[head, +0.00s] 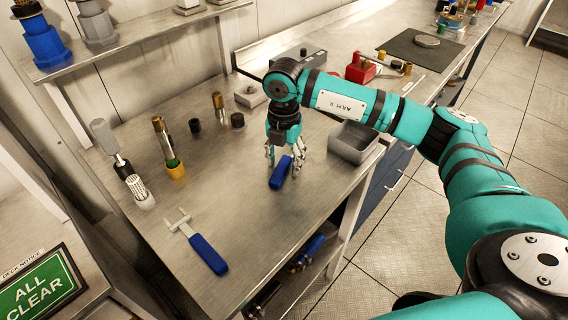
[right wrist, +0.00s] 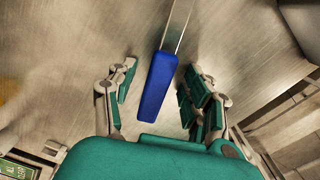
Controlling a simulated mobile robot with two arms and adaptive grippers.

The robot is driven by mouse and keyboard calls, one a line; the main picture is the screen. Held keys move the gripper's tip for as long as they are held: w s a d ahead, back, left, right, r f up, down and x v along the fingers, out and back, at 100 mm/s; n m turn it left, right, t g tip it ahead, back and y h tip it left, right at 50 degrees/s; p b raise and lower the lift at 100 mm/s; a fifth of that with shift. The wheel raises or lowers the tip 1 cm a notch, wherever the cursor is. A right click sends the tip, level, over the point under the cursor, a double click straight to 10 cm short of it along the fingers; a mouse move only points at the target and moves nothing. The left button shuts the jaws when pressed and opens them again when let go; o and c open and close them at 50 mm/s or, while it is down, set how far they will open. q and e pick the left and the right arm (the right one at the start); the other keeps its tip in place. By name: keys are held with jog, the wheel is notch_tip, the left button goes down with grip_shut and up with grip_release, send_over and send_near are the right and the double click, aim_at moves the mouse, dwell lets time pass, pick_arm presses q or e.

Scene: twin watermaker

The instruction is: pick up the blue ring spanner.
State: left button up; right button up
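A tool with a blue handle (head: 280,174) lies on the metal bench under my right gripper (head: 284,160). In the right wrist view its blue handle (right wrist: 157,88) lies between the parted fingers of my right gripper (right wrist: 160,80), with visible gaps on both sides. A thin metal shank runs from the handle out of the top of that view. Its head is hidden, so I cannot tell if it is a ring. A second blue-handled tool, an open-jawed spanner (head: 203,247), lies nearer the front left. My left gripper is not in view.
A grey open bin (head: 353,143) stands right of my right gripper. Small dark caps (head: 237,120) and a red block (head: 360,68) are behind. The bench's front middle is clear.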

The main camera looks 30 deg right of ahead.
aim_at(284, 161)
grip_shut()
jog(key=shift+r, duration=0.15)
dwell(0.4)
jog(key=shift+w+r, duration=0.1)
jog(key=shift+r, duration=0.45)
notch_tip(284, 161, up, 2)
jog(key=shift+r+b, duration=0.2)
jog(key=shift+b, duration=0.4)
jog(key=s+a+b, duration=0.1)
jog(key=s, duration=0.4)
jog(key=s+a+r, duration=0.1)
jog(key=s, duration=0.4)
jog(key=s+a+b, duration=0.1)
jog(key=s, duration=0.5)
jog(key=shift+r+b, duration=0.15)
jog(key=shift+b, duration=0.2)
jog(key=shift+w, duration=0.1)
